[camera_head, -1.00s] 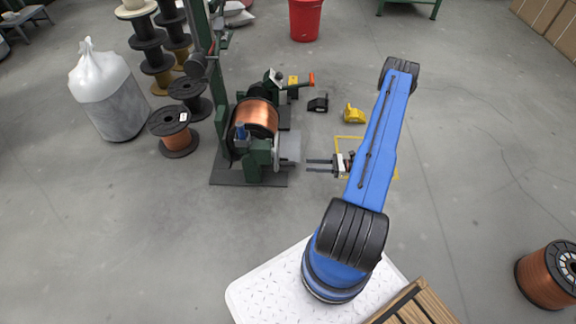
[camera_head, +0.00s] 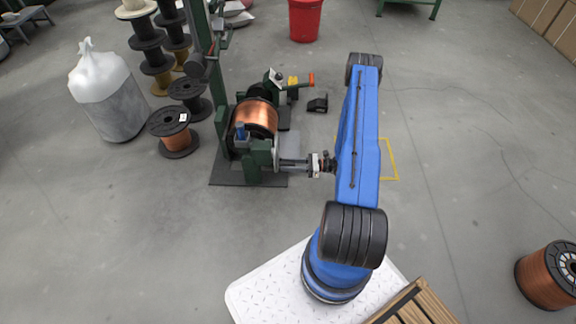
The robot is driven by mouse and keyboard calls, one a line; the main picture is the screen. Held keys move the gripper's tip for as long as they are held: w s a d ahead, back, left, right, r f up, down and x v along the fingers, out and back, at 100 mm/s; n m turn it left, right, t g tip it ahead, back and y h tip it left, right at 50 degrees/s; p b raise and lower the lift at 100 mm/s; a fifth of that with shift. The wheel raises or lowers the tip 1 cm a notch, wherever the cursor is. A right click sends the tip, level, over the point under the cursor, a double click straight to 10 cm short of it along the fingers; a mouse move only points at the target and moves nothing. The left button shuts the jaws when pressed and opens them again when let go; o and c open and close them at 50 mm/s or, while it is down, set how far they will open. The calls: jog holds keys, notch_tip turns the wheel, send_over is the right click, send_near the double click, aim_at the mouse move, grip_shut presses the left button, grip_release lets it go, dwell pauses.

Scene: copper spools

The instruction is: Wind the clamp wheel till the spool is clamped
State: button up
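The copper spool (camera_head: 257,116) sits in the green winding stand at centre left, its bright copper winding facing up. The clamp wheel (camera_head: 291,146), a plain grey disc, is on the right side of the stand near the green block (camera_head: 259,156). My gripper (camera_head: 282,165) reaches in from the right, and its fingers overlap the lower part of the wheel. The fingertips are too small and too close to the wheel to show whether they grip it. The contact between spool and clamp is hidden by the stand.
A small black pedal-like box (camera_head: 318,104) lies on the floor behind my gripper. Loose spools (camera_head: 175,136) and a white sack (camera_head: 108,96) are at left. The floor in front of the stand is clear.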

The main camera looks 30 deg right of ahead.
grip_shut()
jog(key=shift+s+a, duration=0.1)
